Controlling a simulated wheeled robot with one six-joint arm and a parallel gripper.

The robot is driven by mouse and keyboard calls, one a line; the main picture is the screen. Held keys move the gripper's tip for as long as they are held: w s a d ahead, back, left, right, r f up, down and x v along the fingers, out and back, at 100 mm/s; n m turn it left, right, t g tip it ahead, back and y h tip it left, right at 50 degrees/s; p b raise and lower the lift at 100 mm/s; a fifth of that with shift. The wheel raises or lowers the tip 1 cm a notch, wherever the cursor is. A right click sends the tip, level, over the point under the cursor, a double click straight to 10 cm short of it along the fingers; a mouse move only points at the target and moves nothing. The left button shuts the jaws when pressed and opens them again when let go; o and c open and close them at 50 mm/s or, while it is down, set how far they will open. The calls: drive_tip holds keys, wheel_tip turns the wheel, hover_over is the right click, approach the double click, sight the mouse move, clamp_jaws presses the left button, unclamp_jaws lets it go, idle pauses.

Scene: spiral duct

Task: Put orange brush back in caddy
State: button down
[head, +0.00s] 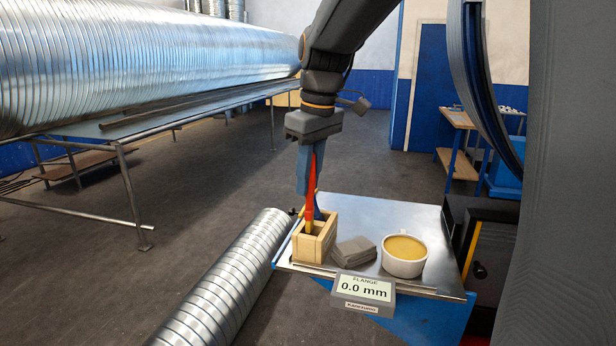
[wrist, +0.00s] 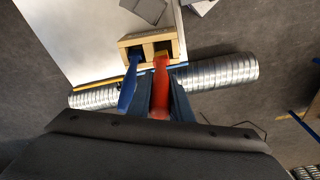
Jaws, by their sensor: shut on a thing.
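My gripper (head: 308,190) points straight down over the front left of the bench and is shut on the orange brush (head: 312,185). The orange brush also shows between the fingers in the wrist view (wrist: 160,88), held roughly upright. The wooden caddy (head: 310,250) is a pale box with two compartments, directly below my gripper. In the wrist view the brush's lower end lies over or in the caddy's right compartment (wrist: 176,48); how deep it reaches is unclear. A blue-handled tool (wrist: 128,82) stands at the left compartment, close beside my left finger.
On the metal-topped bench (head: 375,215), a stack of grey cloths (head: 355,252) and a white cup of tan contents (head: 404,254) stand right of the caddy. A display reading 0.0 mm (head: 362,290) is at the front edge. A ribbed duct (head: 225,285) lies to the left.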

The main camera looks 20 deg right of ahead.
drive_tip(key=shift+f, duration=0.3)
drive_tip(key=c, duration=1.6)
unclamp_jaws()
drive_tip(key=shift+r, duration=0.1)
drive_tip(key=r+b, duration=0.1)
drive_tip(key=r, duration=0.3)
drive_tip(key=s+r, duration=0.1)
drive_tip(key=r, duration=0.3)
drive_tip(key=d+r+b, duration=0.1)
drive_tip(key=r, duration=0.4)
drive_tip(key=shift+s+b, duration=0.3)
